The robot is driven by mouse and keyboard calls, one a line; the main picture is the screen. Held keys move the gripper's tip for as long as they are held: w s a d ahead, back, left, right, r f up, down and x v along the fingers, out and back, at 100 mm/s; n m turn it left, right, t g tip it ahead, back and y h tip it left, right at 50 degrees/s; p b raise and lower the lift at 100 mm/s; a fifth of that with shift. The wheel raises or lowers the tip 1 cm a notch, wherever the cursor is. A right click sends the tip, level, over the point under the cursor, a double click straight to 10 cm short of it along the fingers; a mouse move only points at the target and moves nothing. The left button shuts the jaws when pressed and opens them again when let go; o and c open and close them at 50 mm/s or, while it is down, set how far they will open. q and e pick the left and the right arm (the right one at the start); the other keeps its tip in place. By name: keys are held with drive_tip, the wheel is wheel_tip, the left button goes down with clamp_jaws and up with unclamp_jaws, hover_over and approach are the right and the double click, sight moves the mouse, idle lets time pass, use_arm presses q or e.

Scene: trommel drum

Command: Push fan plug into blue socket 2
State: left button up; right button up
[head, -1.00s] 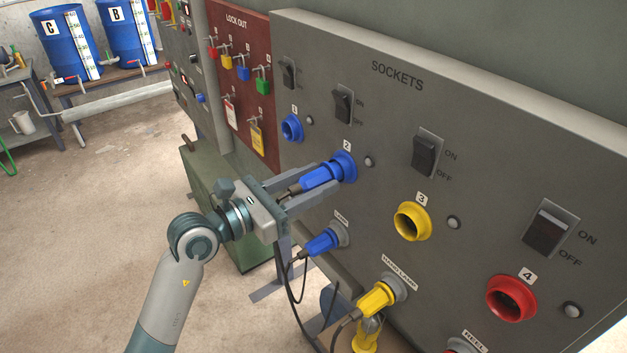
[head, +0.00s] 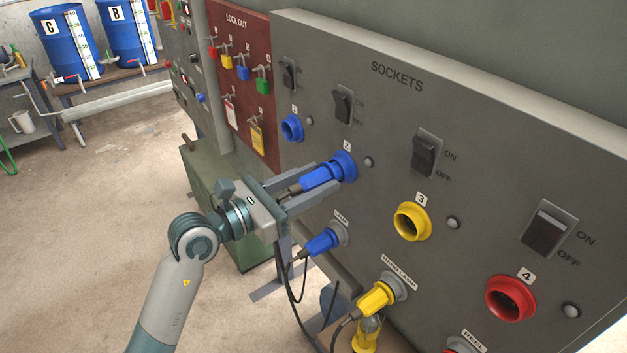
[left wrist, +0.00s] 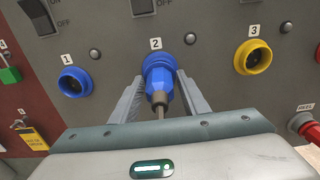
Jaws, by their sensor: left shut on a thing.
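The blue fan plug (head: 319,178) is between the fingers of my left gripper (head: 322,178), which is shut on it. The plug's front meets blue socket 2 (head: 345,165) on the grey panel, in line with it; how deep it sits cannot be told. In the left wrist view the plug (left wrist: 158,82) lies between both fingers (left wrist: 159,98), with its cable running back toward the wrist. Socket 2 (left wrist: 163,62) shows behind the plug, under the label 2. My right gripper is not in view.
Empty blue socket 1 (head: 291,128) is left of socket 2, and empty yellow socket 3 (head: 412,222) and red socket 4 (head: 511,298) are to its right. A blue lamp plug (head: 322,243) and yellow hand lamp plug (head: 377,298) sit below. Switches line the panel above.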

use_arm(q)
drive_tip(key=shift+w+d, duration=0.25)
drive_tip(key=shift+d, duration=0.1)
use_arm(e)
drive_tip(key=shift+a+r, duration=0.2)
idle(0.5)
use_arm(q)
drive_tip(key=o, duration=1.5)
drive_tip(key=shift+c, duration=0.2)
drive_tip(key=shift+s+a, duration=0.1)
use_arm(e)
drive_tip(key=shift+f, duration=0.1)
use_arm(q)
drive_tip(key=shift+s+a+f, duration=0.1)
drive_tip(key=shift+s+a, duration=0.2)
drive_tip(key=shift+a, duration=0.2)
drive_tip(key=b+v, duration=0.6)
drive_tip(key=v, duration=1)
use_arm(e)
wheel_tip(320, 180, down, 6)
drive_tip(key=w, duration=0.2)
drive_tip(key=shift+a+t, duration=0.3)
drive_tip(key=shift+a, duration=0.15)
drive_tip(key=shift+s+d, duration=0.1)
